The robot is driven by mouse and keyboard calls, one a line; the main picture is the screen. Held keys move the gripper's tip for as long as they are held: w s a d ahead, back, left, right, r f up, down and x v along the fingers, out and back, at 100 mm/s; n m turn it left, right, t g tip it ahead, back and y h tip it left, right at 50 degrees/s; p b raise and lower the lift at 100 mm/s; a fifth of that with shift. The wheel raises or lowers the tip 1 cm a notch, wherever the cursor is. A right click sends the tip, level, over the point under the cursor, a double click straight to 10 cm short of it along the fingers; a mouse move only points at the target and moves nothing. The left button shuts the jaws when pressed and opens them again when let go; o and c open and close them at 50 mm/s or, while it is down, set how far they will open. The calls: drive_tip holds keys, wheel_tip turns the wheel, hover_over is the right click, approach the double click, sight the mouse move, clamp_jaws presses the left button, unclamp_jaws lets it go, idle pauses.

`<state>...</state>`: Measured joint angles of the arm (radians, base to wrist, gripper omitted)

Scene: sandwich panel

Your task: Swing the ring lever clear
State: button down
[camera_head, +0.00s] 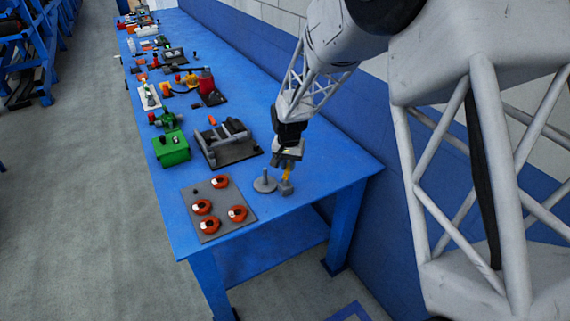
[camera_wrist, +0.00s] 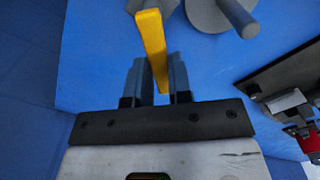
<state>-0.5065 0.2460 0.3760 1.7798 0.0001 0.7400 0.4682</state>
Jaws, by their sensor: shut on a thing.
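A yellow bar (camera_head: 287,173) stands up from a small grey block (camera_head: 286,188) near the front right of the blue table. In the wrist view the yellow bar (camera_wrist: 152,45) runs down between the two fingers of my gripper (camera_wrist: 158,82). My gripper (camera_head: 287,158) is shut on the bar's upper end and points down from above. A grey disc with a peg (camera_head: 264,184) is just left of the block; it also shows at the top of the wrist view (camera_wrist: 238,18).
A grey plate (camera_head: 229,190) with several orange round parts lies to the left at the table's front. A dark grey fixture (camera_head: 232,150) and a green box (camera_head: 172,149) stand behind it. The blue table (camera_head: 310,165) is clear right of my gripper.

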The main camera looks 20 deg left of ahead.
drive_tip(key=m, duration=0.1)
drive_tip(key=d+m, duration=0.1)
drive_tip(key=m, duration=0.3)
drive_tip(key=shift+s+d, duration=0.1)
drive_tip(key=shift+d, duration=0.25)
drive_tip(key=c, duration=1)
unclamp_jaws()
drive_tip(key=shift+c, duration=0.2)
wheel_tip(320, 180, up, 8)
drive_tip(key=shift+f, duration=0.1)
drive_tip(key=shift+d, duration=0.1)
